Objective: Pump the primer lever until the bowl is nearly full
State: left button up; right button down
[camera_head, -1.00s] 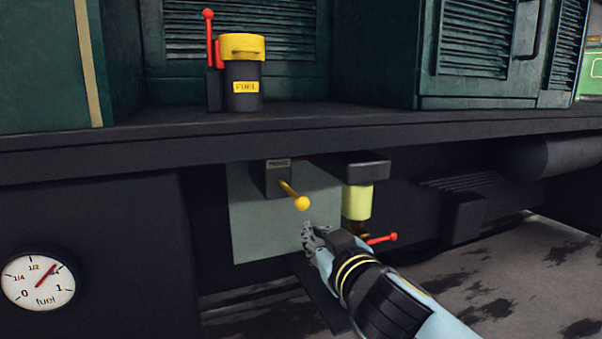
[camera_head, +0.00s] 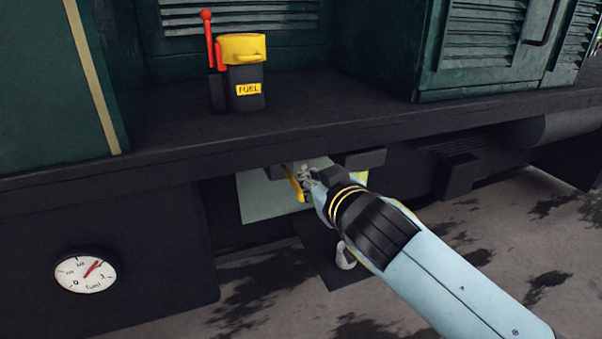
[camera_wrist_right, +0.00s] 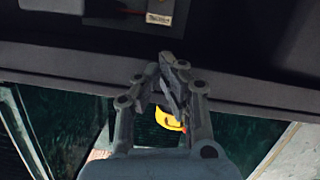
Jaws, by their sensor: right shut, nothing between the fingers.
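The yellow primer lever (camera_head: 292,184) shows under the running board, slanting down to the right in the head view. My right gripper (camera_head: 304,174) is shut and empty, at the lever's right side near its upper part; I cannot tell if they touch. The wrist view shows the shut fingers (camera_wrist_right: 173,72) with no lever between them. The bowl (camera_head: 361,177) shows only as a yellow-green strip behind my arm, so its level is hidden. My left gripper is not in view.
The running board (camera_head: 330,118) overhangs the lever closely. A fuel gauge (camera_head: 86,271) at lower left reads past 1/2. The pale backing plate (camera_head: 262,197) is behind the lever.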

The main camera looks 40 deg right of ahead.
jog(key=shift+w, duration=0.1)
jog(key=b, duration=0.1)
send_over(301, 189)
jog(key=f, duration=0.2)
jog(key=shift+w+a+f, duration=0.3)
jog(key=shift+f, duration=0.1)
jog(key=f, duration=0.1)
jog(key=b, duration=0.1)
jog(key=f, duration=0.1)
jog(key=shift+s+d+f, duration=0.2)
jog(key=shift+s+f, duration=0.05)
jog(key=shift+f, duration=0.05)
jog(key=shift+d+f+b, duration=0.1)
jog(key=shift+f+b, duration=0.3)
jog(key=shift+f, duration=0.05)
